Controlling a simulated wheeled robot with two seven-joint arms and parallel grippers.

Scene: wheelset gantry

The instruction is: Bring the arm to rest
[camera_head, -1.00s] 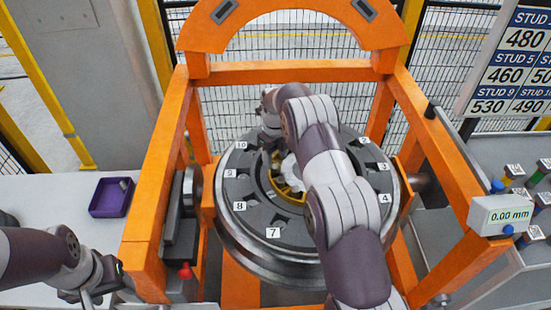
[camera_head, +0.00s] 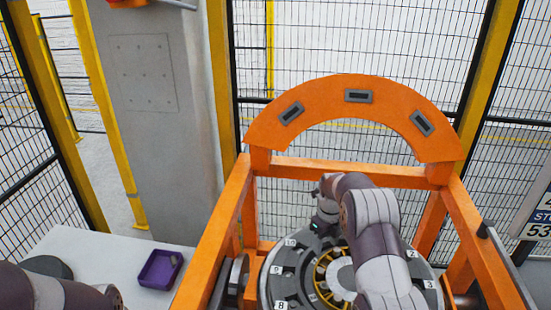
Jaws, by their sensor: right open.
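My right arm reaches in from the bottom right over the wheelset. Its gripper (camera_head: 316,228) hangs above the back-left part of the wheel's numbered disc, near label 10. The gripper is open; its fingertips are small and hard to make out, and I see nothing held. The dark grey wheel (camera_head: 275,288) sits in the orange gantry with a yellow ring (camera_head: 322,280) and a pale centre. My arm hides the wheel's right-middle part. My left arm shows only as links at the bottom left; its gripper is out of frame.
The orange gantry frame (camera_head: 208,250) surrounds the wheel, with an orange arch (camera_head: 275,118) at the back. A purple bin (camera_head: 160,268) stands on a white table (camera_head: 85,250) at the left. A mesh fence and a grey pillar (camera_head: 150,110) stand behind. A sign (camera_head: 540,215) is at the right edge.

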